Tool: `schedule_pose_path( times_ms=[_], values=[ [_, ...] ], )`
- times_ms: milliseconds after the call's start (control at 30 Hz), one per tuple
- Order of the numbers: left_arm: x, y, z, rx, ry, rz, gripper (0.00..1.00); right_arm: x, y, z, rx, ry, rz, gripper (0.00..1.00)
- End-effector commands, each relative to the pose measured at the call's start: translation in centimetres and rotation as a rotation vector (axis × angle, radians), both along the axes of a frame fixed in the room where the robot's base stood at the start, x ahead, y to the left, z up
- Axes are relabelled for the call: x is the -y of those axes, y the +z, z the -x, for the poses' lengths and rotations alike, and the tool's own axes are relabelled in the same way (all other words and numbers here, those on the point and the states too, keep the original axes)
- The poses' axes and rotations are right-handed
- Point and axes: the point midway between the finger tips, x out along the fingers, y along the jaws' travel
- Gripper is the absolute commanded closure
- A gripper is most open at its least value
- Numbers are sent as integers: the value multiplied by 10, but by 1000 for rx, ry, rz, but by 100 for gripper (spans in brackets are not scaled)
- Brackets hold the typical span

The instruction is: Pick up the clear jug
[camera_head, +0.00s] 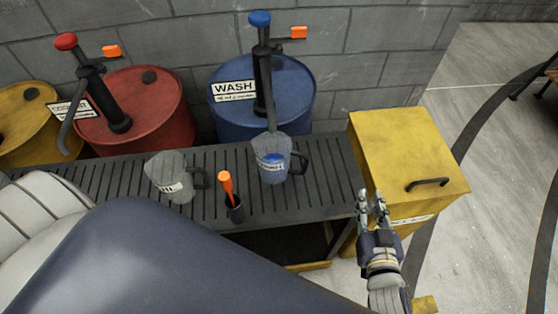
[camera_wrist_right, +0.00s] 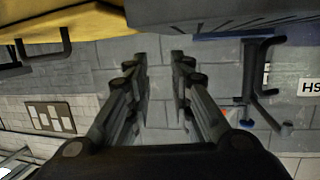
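Two see-through grey jugs with dark handles and labels stand on the slatted bench. One jug (camera_head: 167,176) stands at the left of the bench and looks empty. The other jug (camera_head: 272,160) stands under the blue drum's spout, with blue showing inside it. I cannot tell which one is meant by the clear jug. My right gripper (camera_head: 372,196) is open and empty, in front of the yellow box and right of both jugs, touching neither. In the right wrist view its fingers (camera_wrist_right: 160,65) stand apart with nothing between them. My left gripper is out of view.
An orange-handled tool (camera_head: 227,186) stands in a dark holder between the jugs on the bench (camera_head: 320,195). Red (camera_head: 150,105), blue (camera_head: 290,90) and yellow (camera_head: 25,115) drums stand behind. A yellow box (camera_head: 400,145) with a black handle (camera_head: 427,184) stands right of the bench.

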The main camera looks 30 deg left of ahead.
Motion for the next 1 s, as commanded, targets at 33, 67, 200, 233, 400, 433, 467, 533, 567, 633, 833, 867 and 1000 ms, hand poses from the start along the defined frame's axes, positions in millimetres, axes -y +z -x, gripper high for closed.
schedule_pose_path(
  times_ms=[33,67,200,233,400,433,467,533,567,633,833,867,1000],
  values=[
    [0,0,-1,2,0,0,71,-14,2,3,32,46,-19,79],
    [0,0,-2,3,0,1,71,-22,4,5,51,75,-32,79],
    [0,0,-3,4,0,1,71,-61,11,22,129,222,-96,79],
    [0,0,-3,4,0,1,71,-69,11,26,142,253,-108,79],
    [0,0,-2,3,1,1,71,-95,14,44,181,369,-156,79],
    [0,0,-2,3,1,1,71,-98,15,45,183,378,-160,79],
    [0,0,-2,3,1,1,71,-102,15,44,186,386,-164,79],
    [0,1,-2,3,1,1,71,-110,16,39,190,393,-167,79],
    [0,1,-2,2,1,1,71,-114,16,35,190,393,-167,79],
    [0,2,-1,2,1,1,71,-122,17,27,190,392,-167,79],
    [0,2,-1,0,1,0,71,-138,15,11,186,391,-166,79],
    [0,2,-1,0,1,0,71,-139,15,10,186,391,-166,79],
    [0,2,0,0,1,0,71,-150,15,1,187,390,-168,79]
  ],
)
